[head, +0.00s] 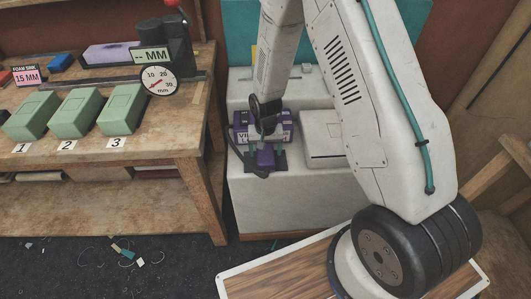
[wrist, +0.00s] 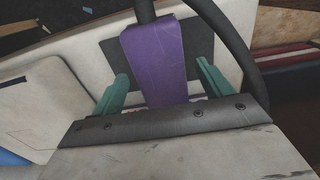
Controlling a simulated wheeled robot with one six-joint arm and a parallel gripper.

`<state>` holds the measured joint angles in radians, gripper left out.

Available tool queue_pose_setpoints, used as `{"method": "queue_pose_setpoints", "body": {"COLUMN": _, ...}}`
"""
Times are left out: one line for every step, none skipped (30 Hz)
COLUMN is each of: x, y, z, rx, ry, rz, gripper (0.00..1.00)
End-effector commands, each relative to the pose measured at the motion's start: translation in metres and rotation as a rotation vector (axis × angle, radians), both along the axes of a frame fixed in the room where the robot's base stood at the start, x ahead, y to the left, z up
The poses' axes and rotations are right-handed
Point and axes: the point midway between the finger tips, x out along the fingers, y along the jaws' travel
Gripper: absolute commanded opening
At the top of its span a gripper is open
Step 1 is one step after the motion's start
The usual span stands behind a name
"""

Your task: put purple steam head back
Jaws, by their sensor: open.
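The purple steam head (head: 265,158) rests in front of a dark plate on the white cabinet in the head view. It fills the middle of the wrist view as a purple block (wrist: 157,60). A black hose or pipe meets its far end. My gripper (head: 266,150) is over it, with teal fingers apart on either side. In the wrist view a gap shows between the purple block and each finger. A purple box with a white label (head: 284,128) shows just behind my gripper. My wrist hides part of the steam head's upper side.
The white cabinet (head: 290,198) stands right of a wooden bench (head: 180,135) with several green blocks and a dial gauge. A black hose (wrist: 232,45) curves close by on the right in the wrist view. A pale flat box (head: 325,152) lies right of my gripper.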

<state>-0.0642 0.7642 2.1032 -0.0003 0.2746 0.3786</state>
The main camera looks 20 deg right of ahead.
Motion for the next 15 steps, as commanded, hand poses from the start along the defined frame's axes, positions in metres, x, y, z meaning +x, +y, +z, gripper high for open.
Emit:
{"method": "queue_pose_setpoints", "body": {"x": 0.001, "y": 0.000, "z": 0.012, "rx": 0.000, "ry": -0.005, "rz": 0.000, "gripper": 0.78}}
{"method": "queue_pose_setpoints", "body": {"x": 0.001, "y": 0.000, "z": 0.018, "rx": 0.000, "ry": -0.005, "rz": 0.000, "gripper": 0.78}}
{"method": "queue_pose_setpoints", "body": {"x": 0.002, "y": 0.000, "z": 0.027, "rx": 0.000, "ry": -0.006, "rz": 0.000, "gripper": 0.78}}
{"method": "queue_pose_setpoints", "body": {"x": 0.001, "y": 0.000, "z": 0.034, "rx": 0.000, "ry": -0.005, "rz": 0.000, "gripper": 0.78}}
{"method": "queue_pose_setpoints", "body": {"x": 0.001, "y": 0.000, "z": 0.041, "rx": 0.000, "ry": -0.005, "rz": 0.000, "gripper": 0.78}}
{"method": "queue_pose_setpoints", "body": {"x": 0.001, "y": 0.000, "z": 0.050, "rx": 0.000, "ry": -0.005, "rz": 0.000, "gripper": 0.78}}
{"method": "queue_pose_setpoints", "body": {"x": 0.001, "y": 0.000, "z": 0.056, "rx": 0.000, "ry": -0.005, "rz": 0.000, "gripper": 0.78}}
{"method": "queue_pose_setpoints", "body": {"x": 0.001, "y": 0.000, "z": 0.062, "rx": 0.000, "ry": -0.006, "rz": 0.000, "gripper": 0.78}}
{"method": "queue_pose_setpoints", "body": {"x": 0.001, "y": 0.000, "z": 0.070, "rx": 0.000, "ry": -0.005, "rz": 0.000, "gripper": 0.78}}
{"method": "queue_pose_setpoints", "body": {"x": 0.001, "y": 0.000, "z": 0.075, "rx": 0.000, "ry": -0.005, "rz": 0.000, "gripper": 0.78}}
{"method": "queue_pose_setpoints", "body": {"x": 0.001, "y": 0.000, "z": 0.080, "rx": 0.001, "ry": -0.004, "rz": 0.000, "gripper": 0.78}}
{"method": "queue_pose_setpoints", "body": {"x": 0.001, "y": 0.000, "z": 0.086, "rx": 0.000, "ry": -0.004, "rz": 0.000, "gripper": 0.78}}
{"method": "queue_pose_setpoints", "body": {"x": 0.001, "y": 0.000, "z": 0.089, "rx": 0.000, "ry": -0.003, "rz": 0.000, "gripper": 0.78}}
{"method": "queue_pose_setpoints", "body": {"x": 0.001, "y": 0.000, "z": 0.092, "rx": 0.000, "ry": -0.003, "rz": 0.000, "gripper": 0.78}}
{"method": "queue_pose_setpoints", "body": {"x": 0.001, "y": 0.000, "z": 0.096, "rx": 0.000, "ry": -0.003, "rz": 0.000, "gripper": 0.78}}
